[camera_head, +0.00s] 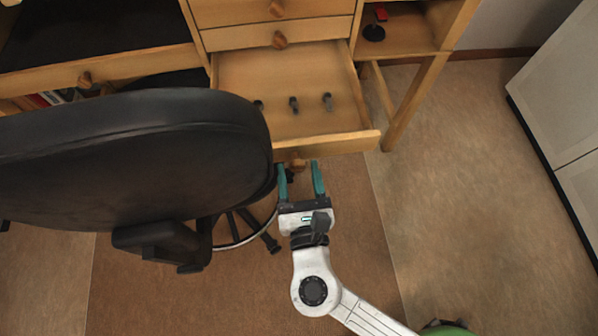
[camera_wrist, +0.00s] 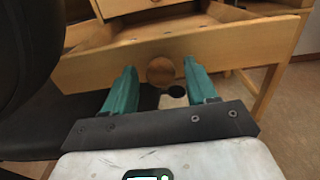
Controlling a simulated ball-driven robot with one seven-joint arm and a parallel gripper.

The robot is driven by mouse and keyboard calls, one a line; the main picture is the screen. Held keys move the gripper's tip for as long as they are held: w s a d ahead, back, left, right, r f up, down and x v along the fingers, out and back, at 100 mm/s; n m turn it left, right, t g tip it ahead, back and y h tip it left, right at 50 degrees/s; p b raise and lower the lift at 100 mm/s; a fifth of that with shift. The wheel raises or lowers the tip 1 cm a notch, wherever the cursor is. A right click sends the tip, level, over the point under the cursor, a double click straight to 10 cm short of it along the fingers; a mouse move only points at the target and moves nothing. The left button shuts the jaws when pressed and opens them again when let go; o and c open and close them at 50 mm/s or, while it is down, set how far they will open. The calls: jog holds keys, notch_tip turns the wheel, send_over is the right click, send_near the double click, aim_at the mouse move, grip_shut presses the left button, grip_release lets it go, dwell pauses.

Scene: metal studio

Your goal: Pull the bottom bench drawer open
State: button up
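The bottom bench drawer (camera_head: 334,146) stands pulled out from the wooden bench, its inside showing. Its front panel also fills the wrist view (camera_wrist: 225,48). A round wooden knob (camera_head: 297,164) sits on that front, and it shows in the wrist view (camera_wrist: 160,72) between my fingers. My gripper (camera_head: 299,167) has teal fingers spread apart, one on each side of the knob in the picture. Gaps show between the knob and both fingers in the wrist view (camera_wrist: 160,66). I cannot tell how far the fingertips reach past the knob.
Three small dark items, one of them a fitting (camera_head: 293,104), are in the drawer. Shut drawers with knobs (camera_head: 280,40) are above it. A black office chair (camera_head: 130,150) stands close on the left. A white cabinet (camera_head: 560,90) is at the right. Floor (camera_head: 450,180) between is clear.

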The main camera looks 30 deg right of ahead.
jog(key=p+v, duration=0.1)
jog(key=v, duration=0.9)
jog(key=shift+s+a, duration=0.1)
jog(key=shift+s, duration=0.3)
